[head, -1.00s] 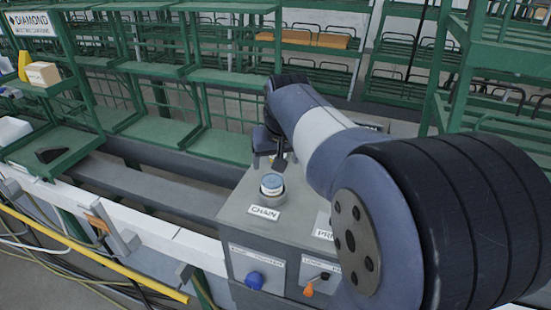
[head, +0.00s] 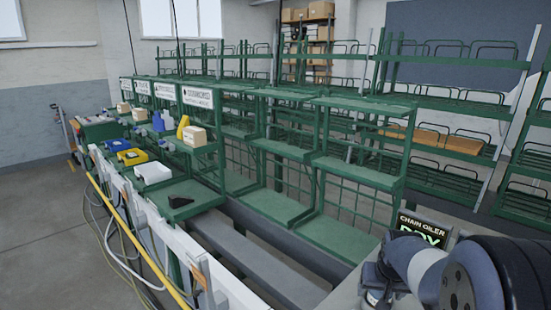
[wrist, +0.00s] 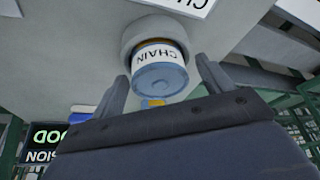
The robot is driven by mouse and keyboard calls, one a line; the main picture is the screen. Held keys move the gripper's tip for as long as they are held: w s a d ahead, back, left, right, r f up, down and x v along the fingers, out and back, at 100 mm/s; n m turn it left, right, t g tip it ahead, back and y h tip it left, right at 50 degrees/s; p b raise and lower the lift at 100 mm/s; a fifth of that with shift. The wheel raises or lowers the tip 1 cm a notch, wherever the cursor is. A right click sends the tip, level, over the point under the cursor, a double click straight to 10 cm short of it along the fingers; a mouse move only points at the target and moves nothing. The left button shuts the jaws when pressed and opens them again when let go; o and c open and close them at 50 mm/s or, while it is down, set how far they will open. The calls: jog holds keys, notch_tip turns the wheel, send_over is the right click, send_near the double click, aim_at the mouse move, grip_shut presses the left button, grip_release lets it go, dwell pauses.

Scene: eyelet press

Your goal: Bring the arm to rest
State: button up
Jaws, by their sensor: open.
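My gripper (wrist: 162,69) is open, its two fingers standing apart in the wrist view. Between and just beyond the fingertips is a blue-ended canister (wrist: 160,80) with a white band reading CHAIN. It sits in a round grey collar (wrist: 132,38) on a grey surface. A clear gap shows on the right finger's side; I cannot tell whether the left finger touches it. In the head view my arm is at the lower right corner, bent over the console, and the fingers are not clear there.
A sign reading CHAIN OILER DRY (head: 422,229) stands behind my arm. Green racks (head: 355,180) fill the back.

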jog(key=shift+w+r, duration=0.15)
jog(key=shift+r, duration=0.55)
jog(key=shift+f, duration=0.1)
